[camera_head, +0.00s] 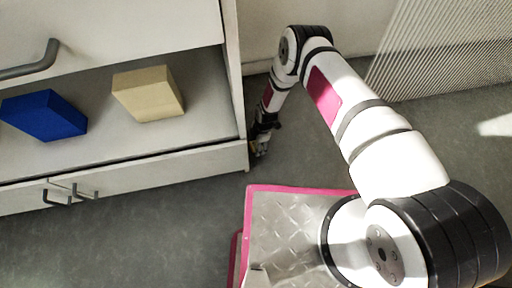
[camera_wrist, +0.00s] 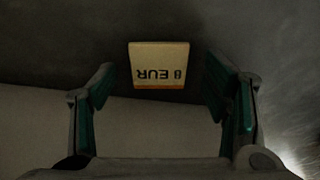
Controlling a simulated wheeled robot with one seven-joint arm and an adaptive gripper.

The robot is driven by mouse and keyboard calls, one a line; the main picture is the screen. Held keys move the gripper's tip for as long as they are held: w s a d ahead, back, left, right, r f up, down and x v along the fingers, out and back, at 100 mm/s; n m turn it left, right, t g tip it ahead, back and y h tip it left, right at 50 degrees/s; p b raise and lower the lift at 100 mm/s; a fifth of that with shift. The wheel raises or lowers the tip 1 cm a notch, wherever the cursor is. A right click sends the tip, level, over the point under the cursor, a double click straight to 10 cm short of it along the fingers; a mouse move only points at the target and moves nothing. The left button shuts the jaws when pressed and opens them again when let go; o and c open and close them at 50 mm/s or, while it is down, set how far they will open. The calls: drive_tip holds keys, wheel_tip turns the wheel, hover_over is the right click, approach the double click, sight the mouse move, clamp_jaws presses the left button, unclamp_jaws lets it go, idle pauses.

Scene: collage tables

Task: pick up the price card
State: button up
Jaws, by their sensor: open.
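The price card (camera_wrist: 159,64) is a small pale card with dark "EUR" lettering, upside down in the wrist view, and an orange-red stripe along its lower edge. It appears to lie on dark floor beside a paler surface. My gripper (camera_wrist: 167,98) is open, with a green-padded finger on each side of the view. The card shows between and beyond the fingertips, and nothing is held. In the head view my gripper (camera_head: 260,146) is low, next to the cabinet's right front corner. I cannot make out the card there.
A cabinet (camera_head: 215,160) stands at the left, with a blue block (camera_head: 45,115) and a cream block (camera_head: 148,93) in its open compartment. Its side is close to my gripper. A ribbed pale panel (camera_head: 450,45) is at the upper right. Grey floor (camera_head: 120,235) is clear in front.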

drive_tip(key=shift+f, duration=0.15)
drive_tip(key=c, duration=0.8)
drive_tip(key=shift+c, duration=0.5)
